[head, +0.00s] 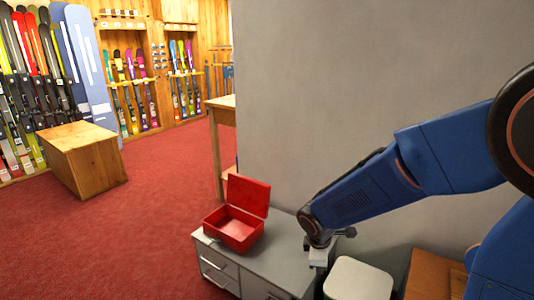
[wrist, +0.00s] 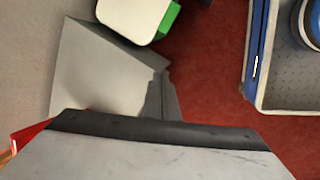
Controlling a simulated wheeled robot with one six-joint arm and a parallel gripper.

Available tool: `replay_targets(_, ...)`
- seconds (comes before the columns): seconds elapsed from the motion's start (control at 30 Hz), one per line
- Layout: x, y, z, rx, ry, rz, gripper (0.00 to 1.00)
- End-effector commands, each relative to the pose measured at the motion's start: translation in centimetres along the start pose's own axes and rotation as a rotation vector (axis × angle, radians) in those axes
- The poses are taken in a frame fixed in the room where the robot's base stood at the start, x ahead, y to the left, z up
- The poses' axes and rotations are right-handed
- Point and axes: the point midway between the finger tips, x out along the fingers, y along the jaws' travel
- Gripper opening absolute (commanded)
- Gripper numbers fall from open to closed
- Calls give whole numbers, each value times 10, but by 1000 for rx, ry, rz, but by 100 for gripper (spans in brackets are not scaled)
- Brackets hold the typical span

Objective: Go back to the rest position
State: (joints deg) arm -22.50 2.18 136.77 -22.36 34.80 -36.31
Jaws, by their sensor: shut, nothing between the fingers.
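My gripper (head: 319,257) hangs at the end of my blue arm, pointing down over the right part of the grey drawer cabinet (head: 270,262). It is shut and empty. Its fingertips are small and partly hidden in the head view, so I cannot tell whether they touch the cabinet top. In the wrist view, a large pale part with a dark edge fills the bottom and hides much of what lies below.
An open red box (head: 233,230) stands on the cabinet, left of my gripper. A white-topped bin (head: 358,280) stands right of the cabinet; its green side shows in the wrist view (wrist: 168,18). A grey wall rises behind. Red carpet (head: 130,235) is clear at left.

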Motion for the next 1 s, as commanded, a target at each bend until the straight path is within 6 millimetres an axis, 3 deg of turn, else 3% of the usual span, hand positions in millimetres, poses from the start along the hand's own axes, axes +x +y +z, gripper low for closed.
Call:
replay_targets(0.1, -26, -1, 25, 133, 15, 13, 0)
replay_targets(0.47, -93, -23, 93, 524, 65, 30, 0)
replay_targets(1.0, -168, -93, 168, 1077, 182, 30, 0)
